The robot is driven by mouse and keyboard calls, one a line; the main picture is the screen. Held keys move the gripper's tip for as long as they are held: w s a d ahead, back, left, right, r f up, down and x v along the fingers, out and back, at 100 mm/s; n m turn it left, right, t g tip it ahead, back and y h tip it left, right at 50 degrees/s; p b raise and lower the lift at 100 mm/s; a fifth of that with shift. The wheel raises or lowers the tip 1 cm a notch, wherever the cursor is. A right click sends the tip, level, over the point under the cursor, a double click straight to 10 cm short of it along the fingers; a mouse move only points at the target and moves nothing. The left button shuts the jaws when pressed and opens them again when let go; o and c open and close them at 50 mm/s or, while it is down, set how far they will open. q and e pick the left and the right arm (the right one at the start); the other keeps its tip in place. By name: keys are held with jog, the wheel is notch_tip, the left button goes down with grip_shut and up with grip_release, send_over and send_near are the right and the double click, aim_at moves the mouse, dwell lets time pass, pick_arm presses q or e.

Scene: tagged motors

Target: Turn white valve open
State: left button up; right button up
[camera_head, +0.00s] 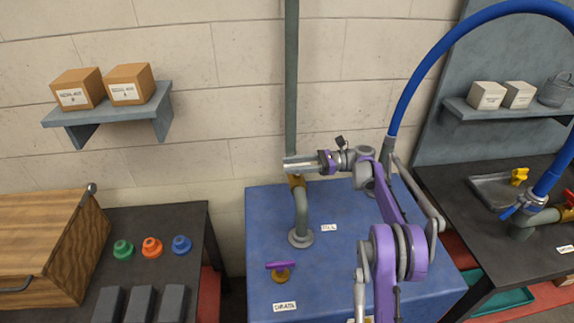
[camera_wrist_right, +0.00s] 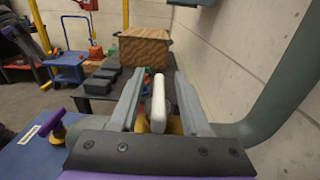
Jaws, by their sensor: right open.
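The white valve's handle (camera_wrist_right: 158,102) shows in the right wrist view as a pale upright bar between the two fingers of my right gripper (camera_wrist_right: 156,82). The fingers are open, one on each side of the handle, with a visible gap to it. A brass valve body sits just below the handle. In the head view my right gripper (camera_head: 290,164) reaches left across the top of a bent grey-green pipe (camera_head: 301,212). The brass fitting (camera_head: 297,181) shows under it there, and the gripper hides the white handle. My left gripper is not in view.
A purple-handled valve (camera_head: 281,267) stands on the blue table (camera_head: 350,235), in front of the pipe. A vertical pipe (camera_head: 292,80) runs up the wall behind my right gripper. A dark table (camera_head: 150,220) with coloured knobs and a wooden box (camera_head: 45,240) is at left.

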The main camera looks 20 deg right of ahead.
jog(key=shift+x, duration=1)
jog(key=shift+c, duration=0.2)
grip_shut()
